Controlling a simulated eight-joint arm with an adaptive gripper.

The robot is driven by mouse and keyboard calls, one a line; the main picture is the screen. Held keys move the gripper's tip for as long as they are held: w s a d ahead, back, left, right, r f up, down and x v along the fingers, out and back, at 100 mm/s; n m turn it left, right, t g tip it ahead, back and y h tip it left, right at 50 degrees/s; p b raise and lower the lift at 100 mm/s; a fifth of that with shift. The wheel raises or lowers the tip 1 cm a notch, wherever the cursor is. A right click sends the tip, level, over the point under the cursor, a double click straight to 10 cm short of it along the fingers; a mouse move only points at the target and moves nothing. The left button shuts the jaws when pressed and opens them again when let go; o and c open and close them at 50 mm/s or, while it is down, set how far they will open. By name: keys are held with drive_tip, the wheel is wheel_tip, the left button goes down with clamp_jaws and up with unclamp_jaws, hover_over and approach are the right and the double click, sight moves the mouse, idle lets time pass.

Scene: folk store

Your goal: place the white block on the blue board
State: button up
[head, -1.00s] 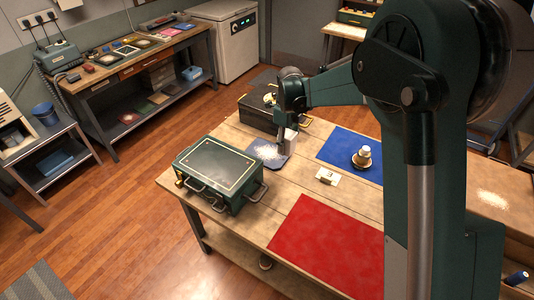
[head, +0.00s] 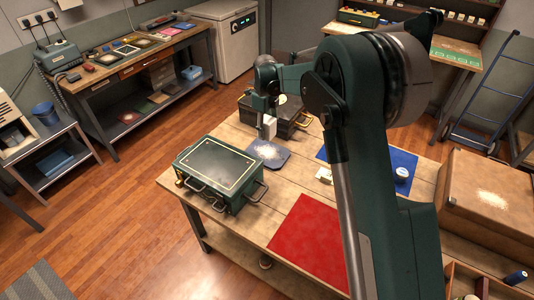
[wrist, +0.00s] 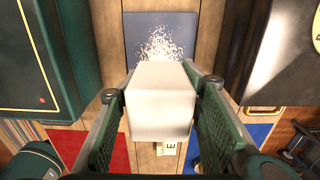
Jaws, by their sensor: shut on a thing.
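My gripper (wrist: 162,110) is shut on the white block (wrist: 160,88), with one green finger on each side of it. In the head view the white block (head: 270,128) hangs under my gripper, near the far edge of the small blue-grey mat. In the wrist view that mat lies beyond and below the block. The blue board (head: 330,151) lies flat on the table to the right, partly hidden by my arm; a part of it shows in the wrist view (wrist: 257,131). A round white-topped object (head: 402,173) stands on its right part.
White grains lie on the blue-grey mat (head: 282,163). A green case (head: 218,165) stands at the left, a dark case (head: 293,120) behind the block. A red board (head: 308,238) lies in front. A small white label piece (head: 323,175) sits near the blue board's front edge.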

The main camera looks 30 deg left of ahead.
hover_over(266, 152)
drive_tip(key=shift+f, duration=3.1)
drive_tip(key=shift+f+b, duration=0.15)
drive_tip(key=shift+b, duration=0.15)
drive_tip(key=shift+f, duration=1.75)
drive_tip(key=shift+f, duration=0.15)
drive_tip(key=o, duration=0.7)
drive_tip(key=shift+o, duration=0.2)
wheel_tip(266, 152, up, 12)
drive_tip(key=shift+r+p, duration=0.2)
drive_tip(key=shift+p, duration=0.2)
